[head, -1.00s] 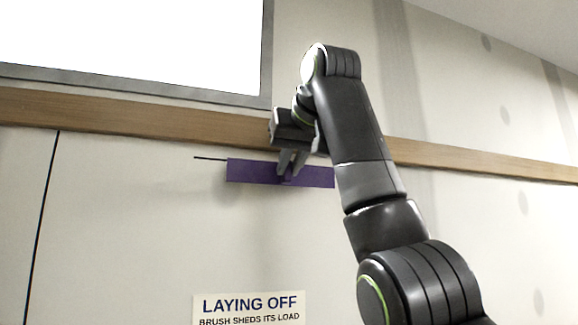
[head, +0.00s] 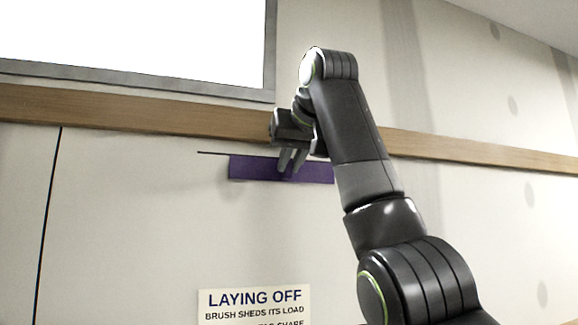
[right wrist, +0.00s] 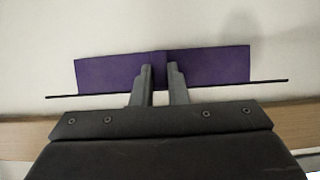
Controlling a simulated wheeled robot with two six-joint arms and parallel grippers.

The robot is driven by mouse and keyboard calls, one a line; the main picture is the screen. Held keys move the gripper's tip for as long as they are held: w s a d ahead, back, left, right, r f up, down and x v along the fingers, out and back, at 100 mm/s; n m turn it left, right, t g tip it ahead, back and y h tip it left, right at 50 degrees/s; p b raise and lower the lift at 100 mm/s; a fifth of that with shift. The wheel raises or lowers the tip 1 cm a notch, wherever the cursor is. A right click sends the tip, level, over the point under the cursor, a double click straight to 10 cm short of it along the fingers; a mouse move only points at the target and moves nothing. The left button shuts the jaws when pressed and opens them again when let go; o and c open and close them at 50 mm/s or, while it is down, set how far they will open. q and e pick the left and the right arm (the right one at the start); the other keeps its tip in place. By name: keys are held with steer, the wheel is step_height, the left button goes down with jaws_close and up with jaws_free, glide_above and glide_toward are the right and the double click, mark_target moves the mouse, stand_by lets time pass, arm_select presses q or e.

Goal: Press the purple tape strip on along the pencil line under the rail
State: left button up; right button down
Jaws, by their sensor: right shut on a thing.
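The purple tape strip (head: 255,168) lies lengthwise along the pencil line (head: 212,153) on the pale wall, just under the wooden rail (head: 150,117). My right gripper (head: 287,170) is shut on the strip near its middle. In the right wrist view the picture is turned over, with the rail below the strip (right wrist: 110,72). There the strip's rail-side edge runs close along the dark line (right wrist: 270,82), which sticks out past both ends. I cannot tell whether the strip touches the wall all along. My left gripper is not in view.
A grey-framed white panel (head: 130,45) sits above the rail. A "LAYING OFF" sign (head: 254,298) is on the wall below. A dark vertical seam (head: 48,210) runs down the wall at left. The wall around the strip is clear.

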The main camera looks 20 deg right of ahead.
steer(key=shift+w+p, duration=0.3)
stand_by(1.0)
stand_by(0.4)
steer(key=c, duration=1.3)
jaws_free()
steer(key=shift+w, duration=0.15)
steer(key=shift+c, duration=0.2)
